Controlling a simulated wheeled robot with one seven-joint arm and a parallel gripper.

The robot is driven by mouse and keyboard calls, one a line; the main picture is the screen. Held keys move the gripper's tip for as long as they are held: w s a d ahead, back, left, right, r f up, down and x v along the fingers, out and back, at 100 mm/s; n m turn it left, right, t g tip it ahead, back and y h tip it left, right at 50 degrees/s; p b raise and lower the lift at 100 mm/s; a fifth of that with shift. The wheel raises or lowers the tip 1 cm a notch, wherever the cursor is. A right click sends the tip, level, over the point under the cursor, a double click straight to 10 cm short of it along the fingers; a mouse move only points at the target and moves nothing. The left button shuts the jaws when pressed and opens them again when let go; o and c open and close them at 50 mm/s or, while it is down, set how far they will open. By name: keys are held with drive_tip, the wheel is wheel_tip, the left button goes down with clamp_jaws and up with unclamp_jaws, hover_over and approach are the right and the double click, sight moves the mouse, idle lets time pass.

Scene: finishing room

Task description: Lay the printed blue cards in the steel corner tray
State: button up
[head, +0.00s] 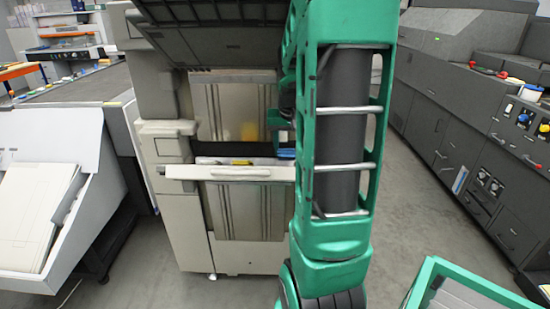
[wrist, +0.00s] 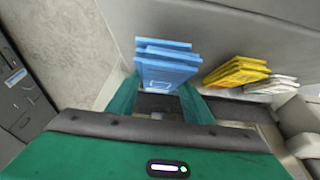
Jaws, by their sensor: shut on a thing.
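A small stack of blue cards (wrist: 166,66) shows in the wrist view, its layers slightly offset. My gripper (wrist: 160,92) is shut on the blue cards, with one green finger on each side of them. In the head view the blue cards (head: 286,154) are a small patch at the machine's open bay, beside my arm. My arm hides most of the gripper there. I cannot tell whether the cards still touch the surface beneath. I cannot make out the steel corner tray for certain in either view.
Yellow cards (wrist: 238,74) and white cards (wrist: 274,85) lie right of the blue ones. A pale ledge (head: 230,173) fronts the bay. A green-edged frame (head: 478,284) stands at lower right, a white bin (head: 85,140) at left. Dark consoles (head: 470,120) line the right; grey floor lies between.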

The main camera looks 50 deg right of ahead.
drive_tip(key=shift+w+a, duration=0.4)
drive_tip(key=shift+w, duration=0.05)
drive_tip(key=shift+w+a+f, duration=0.4)
drive_tip(key=shift+w+a, duration=0.25)
drive_tip(key=shift+w, duration=0.1)
drive_tip(key=shift+f, duration=1.15)
drive_tip(key=shift+f, duration=0.2)
drive_tip(key=o, duration=1.2)
